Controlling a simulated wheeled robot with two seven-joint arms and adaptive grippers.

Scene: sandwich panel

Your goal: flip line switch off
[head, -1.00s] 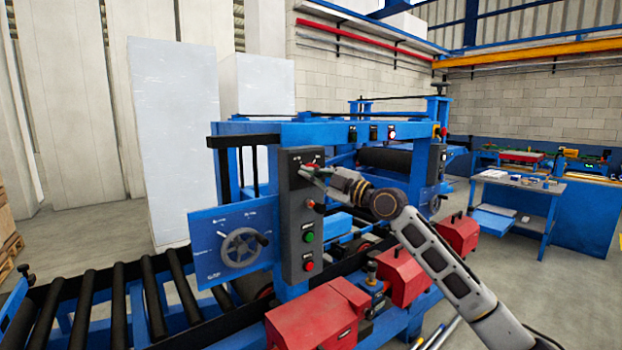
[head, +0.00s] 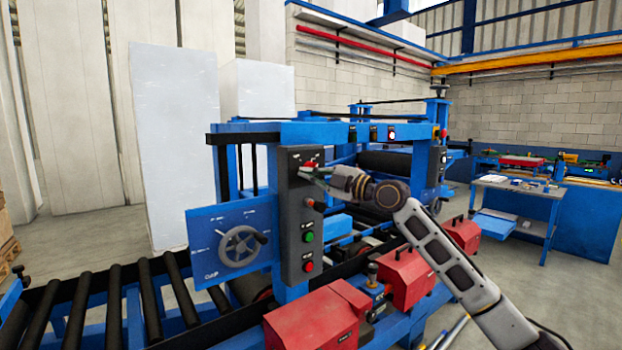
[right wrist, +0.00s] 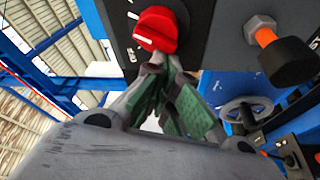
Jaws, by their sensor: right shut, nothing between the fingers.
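The grey control panel (head: 295,225) stands upright on the blue machine. Its red rotary switch (head: 311,163) is near the top. In the right wrist view the red knob (right wrist: 156,29) has a white mark and sits on the dark panel face. My right gripper (head: 308,172) reaches in from the right and is shut, with nothing held. In the right wrist view its green-padded fingers (right wrist: 163,62) meet just below the knob. I cannot tell whether the tips touch it. In the head view the gripper lies just below the knob. My left gripper is not in view.
Lower on the panel are a black lever knob (head: 319,206), a green button (head: 308,237) and a red button (head: 309,267). A handwheel (head: 240,246) is to the left. Red housings (head: 318,318) stand below my arm. A roller conveyor (head: 110,300) runs at lower left.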

